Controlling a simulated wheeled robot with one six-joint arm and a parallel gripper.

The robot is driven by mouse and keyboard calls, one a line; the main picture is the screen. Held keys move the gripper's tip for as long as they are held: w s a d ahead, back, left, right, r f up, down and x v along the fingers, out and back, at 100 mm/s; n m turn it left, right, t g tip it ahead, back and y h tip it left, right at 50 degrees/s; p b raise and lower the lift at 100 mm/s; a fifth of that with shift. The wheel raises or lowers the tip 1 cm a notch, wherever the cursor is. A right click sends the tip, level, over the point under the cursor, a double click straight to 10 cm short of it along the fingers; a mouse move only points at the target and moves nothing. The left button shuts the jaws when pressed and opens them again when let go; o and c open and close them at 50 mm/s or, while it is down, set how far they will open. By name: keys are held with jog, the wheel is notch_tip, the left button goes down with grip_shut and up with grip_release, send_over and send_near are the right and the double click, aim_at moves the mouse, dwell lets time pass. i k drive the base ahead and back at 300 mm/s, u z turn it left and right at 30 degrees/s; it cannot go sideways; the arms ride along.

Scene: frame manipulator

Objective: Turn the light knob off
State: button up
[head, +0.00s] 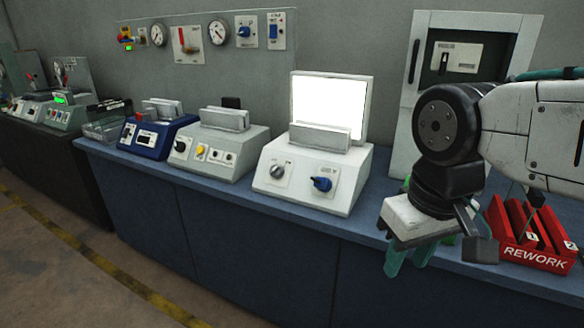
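A white sloped console (312,197) stands on the blue bench with a brightly lit white panel (331,100) at its back. Its front carries a grey round knob (281,170) on the left and a blue knob (322,184) on the right. I cannot read their labels, so I cannot tell which is the light knob. My gripper (409,262) hangs to the right of the console, apart from both knobs. Its teal fingers point down below a pale block. The view does not show clearly whether they are open or shut, and I see nothing held.
A red REWORK rack (528,236) sits at right, close to my arm. A grey console (216,152) and a blue console (154,137) stand to the left. Gauges and switches (208,35) line the wall. A pale cabinet (459,58) stands behind my arm. The floor in front is clear.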

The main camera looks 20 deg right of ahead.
aim_at(276, 170)
jog(key=i, duration=0.9)
jog(key=k, duration=1.05)
jog(key=u, duration=0.7)
jog(key=i, duration=1.2)
jog(key=z, duration=0.45)
